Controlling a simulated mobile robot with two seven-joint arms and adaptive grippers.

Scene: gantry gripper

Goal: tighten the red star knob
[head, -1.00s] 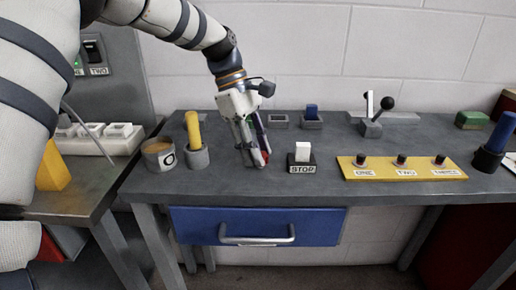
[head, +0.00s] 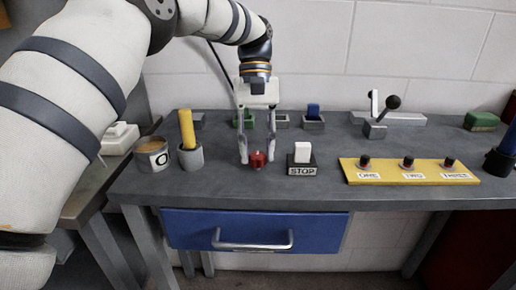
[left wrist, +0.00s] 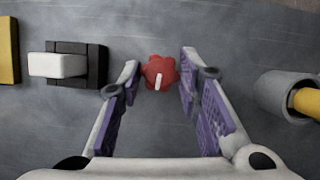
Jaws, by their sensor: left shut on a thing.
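The red star knob (head: 258,161) sits on the grey bench top, left of the STOP block. In the left wrist view the knob (left wrist: 160,72) has a lobed edge and a white mark pointing toward the picture's bottom. My left gripper (head: 257,157) points down over it, one finger on each side. In the left wrist view the gripper (left wrist: 160,65) has its purple-padded fingers at the knob's two sides, shut on it. My right gripper is not in view.
The STOP block with a white switch (head: 302,154) stands close right of the knob. A grey holder with a yellow handle (head: 187,130) and a round tin (head: 155,150) stand left. A yellow panel (head: 390,177) with several black knobs lies right. A blue drawer (head: 190,225) is below.

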